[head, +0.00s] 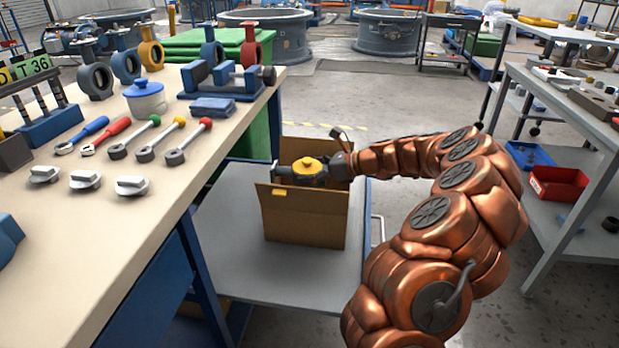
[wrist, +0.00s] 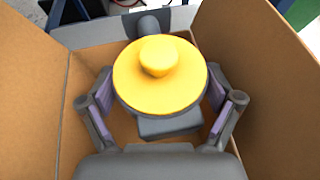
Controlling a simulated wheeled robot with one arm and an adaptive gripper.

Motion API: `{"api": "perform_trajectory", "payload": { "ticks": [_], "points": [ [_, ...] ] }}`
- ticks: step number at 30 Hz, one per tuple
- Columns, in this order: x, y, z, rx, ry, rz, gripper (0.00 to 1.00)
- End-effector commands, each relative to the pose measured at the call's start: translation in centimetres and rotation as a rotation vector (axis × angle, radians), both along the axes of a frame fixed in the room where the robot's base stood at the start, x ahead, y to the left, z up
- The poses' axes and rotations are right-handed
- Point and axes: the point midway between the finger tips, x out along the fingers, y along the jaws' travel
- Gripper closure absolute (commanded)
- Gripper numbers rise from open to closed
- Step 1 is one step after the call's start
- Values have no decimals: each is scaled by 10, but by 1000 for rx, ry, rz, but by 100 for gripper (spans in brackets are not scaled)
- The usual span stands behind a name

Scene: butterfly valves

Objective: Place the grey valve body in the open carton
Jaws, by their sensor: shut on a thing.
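The open brown carton (head: 305,218) stands on a low grey trolley, flaps up. My gripper (wrist: 160,105) is inside its opening, one finger on each side of a grey body (wrist: 170,125) that looks like the valve body. A round yellow disc with a knob (wrist: 160,75) covers most of it; a grey neck shows beyond the disc. The yellow disc also shows in the head view (head: 308,165), about level with the carton's rim. The finger contacts and the carton's floor under the body are largely hidden. Another dark grey ring-shaped valve (head: 96,80) stands on the bench.
The bench (head: 70,230) at left holds more valves, a blue-lidded pot (head: 145,98), a blue vise (head: 225,82) and several hand tools. The trolley top (head: 230,225) is bare around the carton. A grey shelf unit (head: 570,110) with bins stands at right.

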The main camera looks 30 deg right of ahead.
Motion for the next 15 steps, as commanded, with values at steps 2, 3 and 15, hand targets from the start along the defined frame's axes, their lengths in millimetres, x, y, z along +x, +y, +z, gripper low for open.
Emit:
{"api": "perform_trajectory", "payload": {
  "ticks": [2, 3, 15],
  "points": [
    [0, 0, -5, 1, -2, 0, 73],
    [0, 0, -5, 0, -3, 0, 73],
    [0, 0, -6, -2, -1, 0, 4]
  ]
}}
